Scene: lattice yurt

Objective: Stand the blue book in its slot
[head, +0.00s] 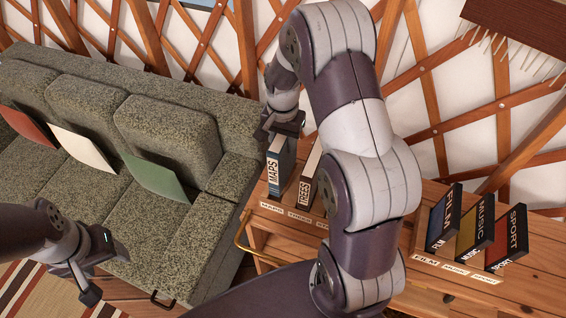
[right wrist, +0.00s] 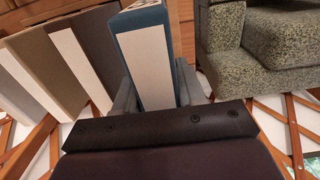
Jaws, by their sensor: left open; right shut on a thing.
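The blue book (right wrist: 128,25), with white page edges, is between the fingers of my right gripper in the right wrist view. In the head view it is the upright book marked MAPS (head: 274,172), over the rack's MAPS label (head: 270,206). My right gripper (head: 284,127) is shut on its top end. I cannot tell whether its lower edge rests on the slot's floor. My left gripper (head: 103,273) is open and empty, in front of the sofa.
A brown book (head: 308,177) marked TREES stands just right of the blue one; my right arm hides what lies beyond. FILM (head: 441,220), MUSIC (head: 474,228) and SPORT (head: 505,238) books stand in a second rack on the wooden cabinet (head: 455,300). A sofa (head: 190,205) is left.

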